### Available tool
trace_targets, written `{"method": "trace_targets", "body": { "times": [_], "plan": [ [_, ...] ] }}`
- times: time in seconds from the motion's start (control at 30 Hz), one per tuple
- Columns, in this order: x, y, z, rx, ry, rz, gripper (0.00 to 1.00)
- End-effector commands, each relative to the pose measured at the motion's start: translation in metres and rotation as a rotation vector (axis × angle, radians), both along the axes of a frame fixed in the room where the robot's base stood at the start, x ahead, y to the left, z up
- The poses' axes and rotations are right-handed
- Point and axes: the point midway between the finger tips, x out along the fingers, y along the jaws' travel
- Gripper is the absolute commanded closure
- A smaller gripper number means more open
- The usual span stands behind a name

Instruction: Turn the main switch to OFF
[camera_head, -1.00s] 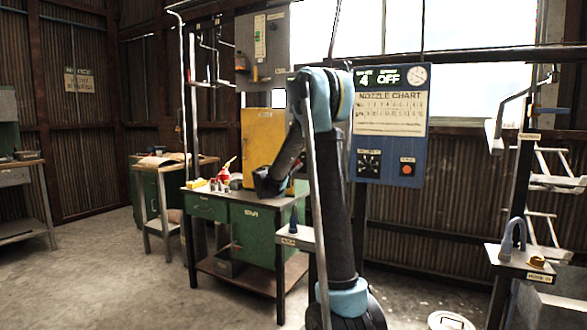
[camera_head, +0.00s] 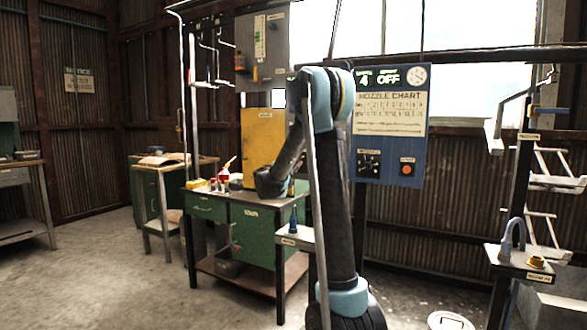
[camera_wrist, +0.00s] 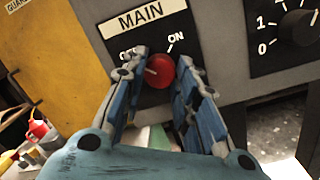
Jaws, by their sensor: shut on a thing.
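The main switch (camera_wrist: 160,71) is a red round knob on a grey panel in the wrist view. The white MAIN label (camera_wrist: 147,19) is above it, with OFF at its upper left, partly covered by a finger, and ON at its upper right. A pale mark on the knob points left, roughly to the OFF side; its exact angle is hard to tell. My gripper (camera_wrist: 163,75) has its blue fingers on both sides of the knob, shut on it. In the head view my gripper (camera_head: 268,183) is by the yellow cabinet (camera_head: 263,138); the knob is hidden there.
A black dial (camera_wrist: 298,27) with numbers sits right of the knob. Red and white bottles (camera_wrist: 38,130) stand at the lower left. In the head view a blue panel (camera_head: 388,187) with a nozzle chart stands right of my arm, its display reading 4 and OFF. A green workbench (camera_head: 255,235) is below.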

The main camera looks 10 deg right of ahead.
Motion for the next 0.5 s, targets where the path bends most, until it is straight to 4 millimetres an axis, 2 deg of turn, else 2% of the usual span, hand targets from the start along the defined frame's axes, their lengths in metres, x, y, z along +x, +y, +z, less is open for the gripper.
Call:
{"method": "trace_targets", "body": {
  "times": [0.03, 0.1, 0.5],
  "plan": [
    [-0.002, -0.0027, -0.003, 0.006, 0.001, -0.005, 0.68],
    [-0.0017, -0.0025, -0.0028, 0.005, 0.001, -0.004, 0.52],
    [-0.0026, 0.0009, -0.001, 0.003, 0.0, -0.001, 0.51]
  ]
}}
